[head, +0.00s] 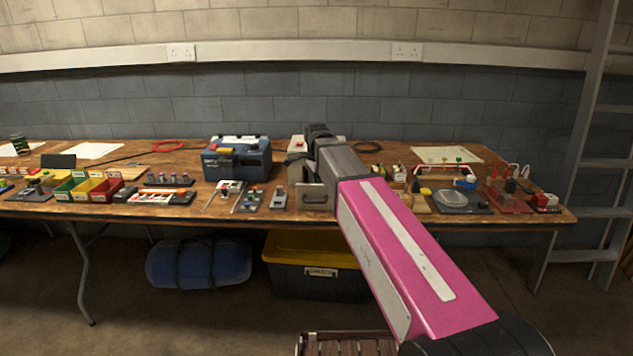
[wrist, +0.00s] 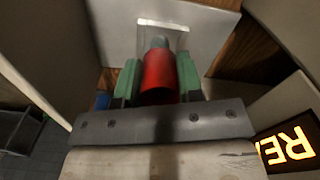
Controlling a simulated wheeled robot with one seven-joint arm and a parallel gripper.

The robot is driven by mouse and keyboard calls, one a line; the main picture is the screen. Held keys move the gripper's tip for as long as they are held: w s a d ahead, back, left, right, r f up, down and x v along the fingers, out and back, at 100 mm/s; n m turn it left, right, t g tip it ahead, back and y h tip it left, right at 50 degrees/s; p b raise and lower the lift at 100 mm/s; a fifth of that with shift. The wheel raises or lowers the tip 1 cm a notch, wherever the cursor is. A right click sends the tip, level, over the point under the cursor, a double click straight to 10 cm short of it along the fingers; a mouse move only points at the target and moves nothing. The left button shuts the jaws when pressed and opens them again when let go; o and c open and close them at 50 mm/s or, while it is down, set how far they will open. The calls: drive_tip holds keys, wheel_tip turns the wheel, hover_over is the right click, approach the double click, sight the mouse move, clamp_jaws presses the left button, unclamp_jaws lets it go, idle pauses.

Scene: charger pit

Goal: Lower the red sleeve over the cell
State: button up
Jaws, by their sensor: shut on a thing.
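The red sleeve (wrist: 158,80) is between the green fingers of my gripper (wrist: 158,72) in the wrist view, with a finger touching each side. A grey-green rounded end, which looks like the cell (wrist: 160,42), shows just beyond the sleeve, in line with it, in front of a pale square plate. I cannot tell whether the sleeve is around the cell or only in front of it. In the head view my arm hides my gripper, the sleeve and the cell; the arm reaches to a pale grey box (head: 312,196) on the bench.
Pale panels (wrist: 112,25) stand close on both sides of my gripper. A lit sign (wrist: 290,148) is at the lower right. On the wooden bench (head: 190,208), a blue case (head: 237,160) stands left of the box, and small devices and bins crowd the rest.

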drive_tip(key=shift+f, duration=1.15)
drive_tip(key=o, duration=1)
drive_tip(key=shift+r, duration=0.2)
drive_tip(key=shift+r, duration=3.3)
